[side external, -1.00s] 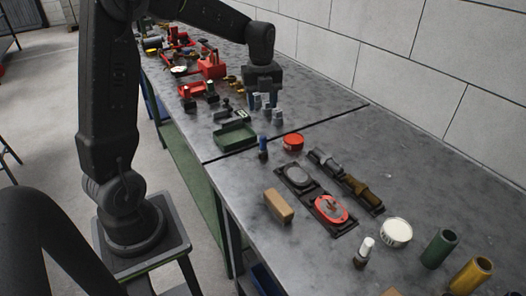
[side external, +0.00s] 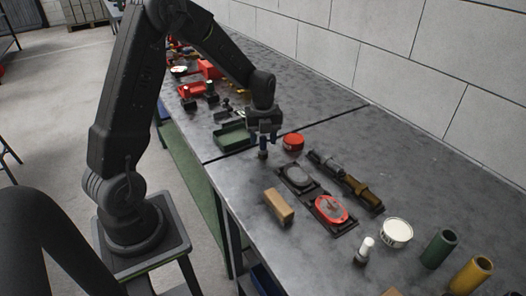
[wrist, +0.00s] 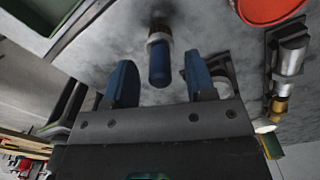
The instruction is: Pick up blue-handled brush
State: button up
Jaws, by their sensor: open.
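The blue-handled brush (side external: 263,153) stands upright on the grey workbench, beside the green tray. In the wrist view, its blue handle (wrist: 159,64) points toward my gripper and lies between the two fingers. My gripper (side external: 264,138) is directly above the brush with its fingers apart. In the wrist view, my gripper (wrist: 160,84) shows two blue-grey fingers, one on each side of the handle, with gaps between. The fingers hide part of the brush in the side view.
The green tray (side external: 219,138) is just left of the brush and a red tin (side external: 293,142) just right. Black holders with a red oval piece (side external: 331,209) and a wooden block (side external: 278,206) lie nearer the camera.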

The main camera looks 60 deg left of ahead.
notch_tip(320, 180, down, 2)
grip_shut()
dwell(0.6)
jog(key=shift+r, duration=0.1)
jog(key=shift+r, duration=0.55)
notch_tip(320, 180, up, 3)
jog(key=shift+f, duration=0.1)
jog(key=s+a+r, duration=0.7)
jog(key=s, duration=0.1)
jog(key=shift+s+a, duration=0.35)
jog(key=shift+s, duration=0.05)
